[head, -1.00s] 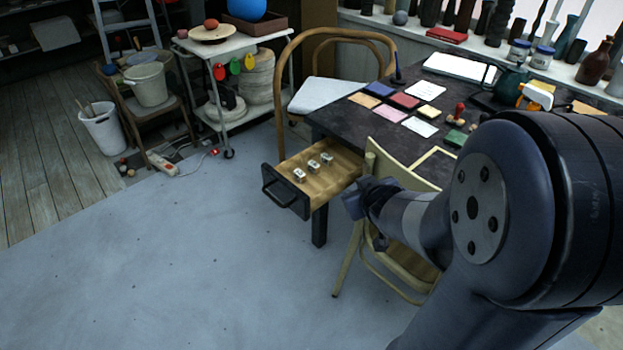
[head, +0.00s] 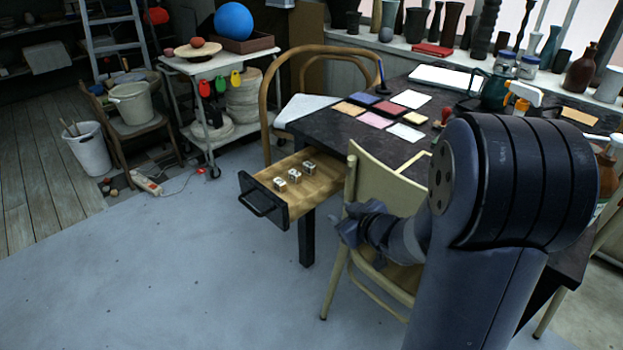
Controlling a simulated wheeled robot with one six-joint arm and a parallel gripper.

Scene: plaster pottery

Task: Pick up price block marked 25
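Three small white price blocks stand in a row in the open wooden drawer: a near-left block (head: 280,184), a middle block (head: 294,174) and a far-right block (head: 309,167). Their markings are too small to read, so I cannot tell which is 25. The drawer (head: 323,183) sticks out from the left end of the dark table. My gripper (head: 345,226) is to the right of the drawer's front, in front of the cream chair's back, apart from the blocks. Its fingers are small and dark, and their opening is unclear.
The cream chair (head: 371,178) stands close beside my gripper. The dark table (head: 340,128) carries coloured cards, a stamp and a spray bottle. A bentwood chair (head: 266,130) stands behind the drawer. The floor (head: 190,270) left of the drawer is clear.

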